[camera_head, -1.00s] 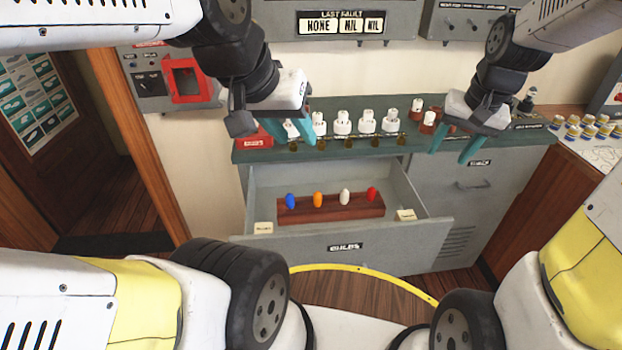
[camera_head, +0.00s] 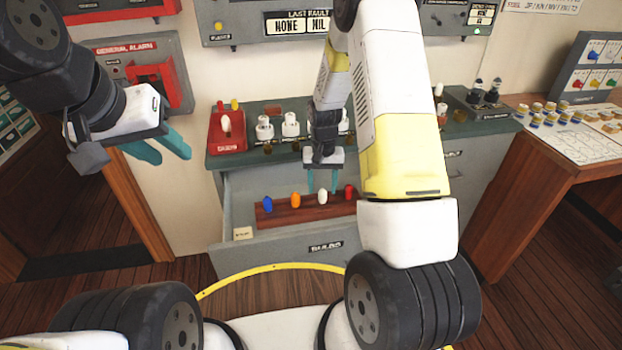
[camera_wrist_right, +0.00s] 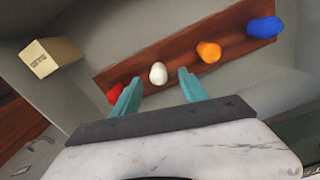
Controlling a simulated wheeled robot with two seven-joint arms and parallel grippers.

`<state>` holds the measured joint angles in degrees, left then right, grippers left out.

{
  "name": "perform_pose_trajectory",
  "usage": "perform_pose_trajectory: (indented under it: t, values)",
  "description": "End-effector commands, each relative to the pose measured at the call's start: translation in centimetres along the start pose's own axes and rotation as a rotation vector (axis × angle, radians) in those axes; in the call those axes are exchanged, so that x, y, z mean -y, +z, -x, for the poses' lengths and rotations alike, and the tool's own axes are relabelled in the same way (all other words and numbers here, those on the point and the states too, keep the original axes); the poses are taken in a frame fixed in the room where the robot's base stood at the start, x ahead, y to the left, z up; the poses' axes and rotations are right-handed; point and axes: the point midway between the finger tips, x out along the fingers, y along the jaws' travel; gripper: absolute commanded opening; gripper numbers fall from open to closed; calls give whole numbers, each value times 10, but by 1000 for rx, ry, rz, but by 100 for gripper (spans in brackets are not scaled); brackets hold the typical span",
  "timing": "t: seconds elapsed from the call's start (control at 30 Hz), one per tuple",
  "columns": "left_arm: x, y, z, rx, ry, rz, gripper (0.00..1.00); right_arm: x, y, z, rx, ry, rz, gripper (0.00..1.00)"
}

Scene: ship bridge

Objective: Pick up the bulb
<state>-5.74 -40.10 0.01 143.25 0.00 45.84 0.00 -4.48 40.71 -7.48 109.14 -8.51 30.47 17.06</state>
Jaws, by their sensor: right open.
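Several bulbs stand in a wooden rack (camera_head: 285,216) inside the open drawer (camera_head: 280,248): a blue bulb (camera_head: 267,204), an orange bulb (camera_head: 296,200), a white bulb (camera_head: 323,197) and a red bulb (camera_head: 349,191). My right gripper (camera_head: 322,190) is open above the rack, near the white bulb. In the right wrist view the white bulb (camera_wrist_right: 158,73) shows between the fingertips, slightly beyond them, with no grip on it. The red bulb (camera_wrist_right: 114,93) is beside the left finger there. My left gripper (camera_head: 170,152) is open and empty, in front of the wall at the left.
A green-topped counter (camera_head: 225,158) stands above the drawer, with white sockets (camera_head: 290,124) and a red box (camera_head: 227,135) on it. A wooden table (camera_head: 560,150) is at the right. A small tan card block (camera_wrist_right: 50,56) lies in the drawer.

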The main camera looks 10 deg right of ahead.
Motion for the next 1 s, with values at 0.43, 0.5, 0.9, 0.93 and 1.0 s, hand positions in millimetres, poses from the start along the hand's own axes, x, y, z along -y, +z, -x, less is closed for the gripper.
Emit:
perform_pose_trajectory:
  t: [0.43, 0.5, 0.9, 0.93, 1.0]
  values:
    - [0, 0, 0, 0, 0, 0, 36, -1, 0, -35, 0, 0, 0, 51]
    - [0, 0, 0, 0, 0, 0, 36, -1, 0, -34, 0, 0, 0, 49]
    - [0, 0, 0, 0, 0, 0, 36, 0, 0, -34, 0, 0, 0, 0]
    - [0, 0, 0, 0, 0, 0, 36, 0, 0, -34, 0, 0, 0, 0]
    - [0, 0, 0, 0, 0, 0, 36, 0, 0, -34, 0, 0, 0, 0]
